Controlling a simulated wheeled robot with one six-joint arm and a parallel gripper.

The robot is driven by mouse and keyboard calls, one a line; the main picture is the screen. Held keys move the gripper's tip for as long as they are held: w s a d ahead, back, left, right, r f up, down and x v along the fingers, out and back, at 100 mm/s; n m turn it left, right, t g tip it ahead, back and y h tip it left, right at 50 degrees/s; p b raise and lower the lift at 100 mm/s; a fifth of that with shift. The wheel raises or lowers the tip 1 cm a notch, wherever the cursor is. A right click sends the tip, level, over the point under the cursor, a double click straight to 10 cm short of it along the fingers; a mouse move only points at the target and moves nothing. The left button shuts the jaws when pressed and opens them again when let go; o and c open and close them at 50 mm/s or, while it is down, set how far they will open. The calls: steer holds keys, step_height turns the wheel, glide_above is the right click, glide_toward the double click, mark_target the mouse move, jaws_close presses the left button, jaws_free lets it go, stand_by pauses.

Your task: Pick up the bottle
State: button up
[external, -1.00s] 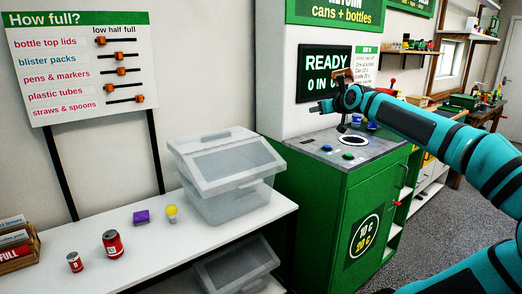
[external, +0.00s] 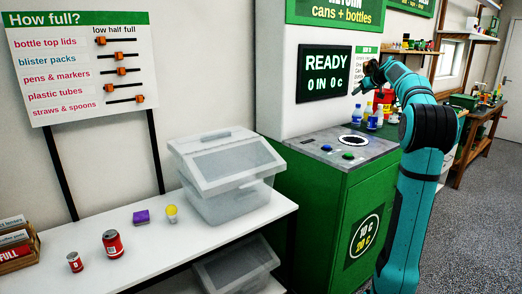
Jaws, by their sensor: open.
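I cannot tell which one the task means. My gripper (external: 357,88) is above and to the left of them, in front of the wall beside the READY screen. It is small in this view and partly dark, and it is apart from both bottles. It is open, with nothing seen between its fingers.
The green return machine (external: 330,205) has a round opening (external: 353,140) and buttons on top. A workbench (external: 478,130) stands at the right.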

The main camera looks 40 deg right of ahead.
glide_toward(359, 106)
steer(key=shift+y, duration=0.3)
steer(key=shift+d+x, duration=0.2)
steer(key=shift+x, duration=2.05)
steer(key=shift+d+x, duration=0.2)
steer(key=shift+x, duration=2.05)
steer(key=shift+d+x, duration=0.15)
steer(key=shift+x, duration=2.05)
steer(key=shift+r, duration=0.15)
jaws_close()
